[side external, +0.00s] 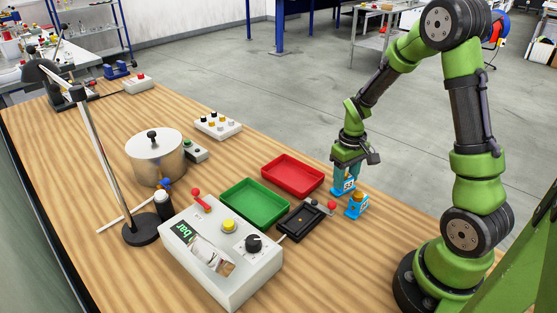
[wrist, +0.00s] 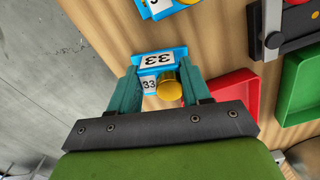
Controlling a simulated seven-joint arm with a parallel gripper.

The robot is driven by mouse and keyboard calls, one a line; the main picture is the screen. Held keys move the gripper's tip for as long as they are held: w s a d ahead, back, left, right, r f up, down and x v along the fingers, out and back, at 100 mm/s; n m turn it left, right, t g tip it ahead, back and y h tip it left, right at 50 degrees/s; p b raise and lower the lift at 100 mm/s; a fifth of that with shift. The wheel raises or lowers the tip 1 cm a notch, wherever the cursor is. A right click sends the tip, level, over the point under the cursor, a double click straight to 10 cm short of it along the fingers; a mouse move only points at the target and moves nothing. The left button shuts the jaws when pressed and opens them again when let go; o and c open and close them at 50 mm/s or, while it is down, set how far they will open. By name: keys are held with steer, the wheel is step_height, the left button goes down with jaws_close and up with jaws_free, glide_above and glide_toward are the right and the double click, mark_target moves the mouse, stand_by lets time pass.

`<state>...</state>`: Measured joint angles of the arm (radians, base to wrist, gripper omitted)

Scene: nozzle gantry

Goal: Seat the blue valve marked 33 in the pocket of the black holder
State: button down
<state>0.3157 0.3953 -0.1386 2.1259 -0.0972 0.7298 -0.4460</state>
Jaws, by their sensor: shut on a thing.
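The blue valve marked 33 (wrist: 160,59) has white number labels and a gold-yellow knob. It sits between the teal fingers of my gripper (wrist: 160,76), which is shut on it. In the side external view my gripper (side external: 345,178) points down near the table's right edge, with the held valve (side external: 344,188) at its tips. I cannot tell whether the valve touches the table. The black holder (side external: 297,222) lies to the left of and nearer than my gripper, with a red-knobbed lever at its end. The holder also shows at the wrist view's upper right (wrist: 291,44). Its pocket is not clear.
A second blue valve (side external: 356,208) stands close to my gripper, also at the wrist view's top (wrist: 160,12). A red tray (side external: 292,187) and a green tray (side external: 254,220) lie left of it. A white control box (side external: 205,265) stands beside the holder.

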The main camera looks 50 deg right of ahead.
step_height(320, 180, up, 8)
steer(key=shift+f, duration=0.1)
steer(key=shift+w+a+r, duration=0.3)
steer(key=shift+a+r, duration=0.3)
steer(key=shift+r, duration=0.3)
steer(key=a+f+n, duration=0.2)
steer(key=a+n, duration=0.1)
steer(key=a, duration=1.4)
steer(key=shift+w+d+f, duration=0.1)
steer(key=shift+w+f, duration=0.05)
steer(key=shift+f, duration=0.95)
steer(key=shift+w+d+f, duration=0.1)
steer(key=shift+w+f, duration=0.05)
steer(key=shift+f, duration=0.9)
steer(key=shift+f, duration=0.9)
steer(key=shift+c, duration=2.2)
jaws_free()
